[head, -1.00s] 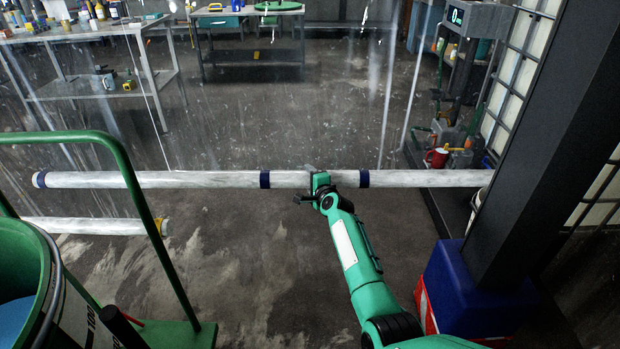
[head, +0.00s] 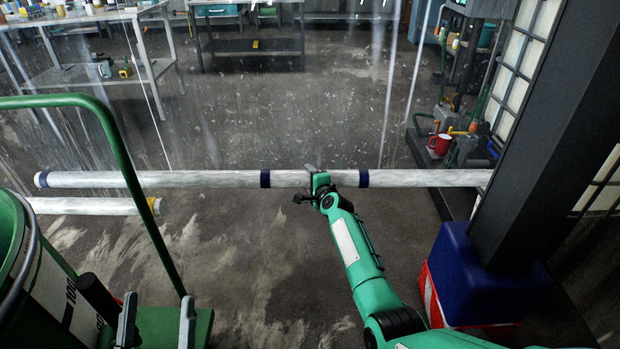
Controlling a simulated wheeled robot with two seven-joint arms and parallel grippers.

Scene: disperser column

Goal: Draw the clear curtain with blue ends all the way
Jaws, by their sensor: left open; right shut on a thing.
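The clear curtain shows as a see-through sheet with faint streaks. Its long pale bar (head: 210,179) lies level across the view, with a blue left end (head: 42,179) and blue bands (head: 265,179) near the middle. My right gripper (head: 314,184) is shut on this bar between two blue bands. My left gripper (head: 157,325) is open and empty at the lower left, in front of the green cart and well short of the bar. The bar's right end is at the dark post.
A second pale bar with a yellow end (head: 90,206) lies nearer at left. A green cart with a rail (head: 119,150) fills the lower left. A dark post (head: 545,120) on a blue block (head: 478,275) stands at right. The middle floor is open.

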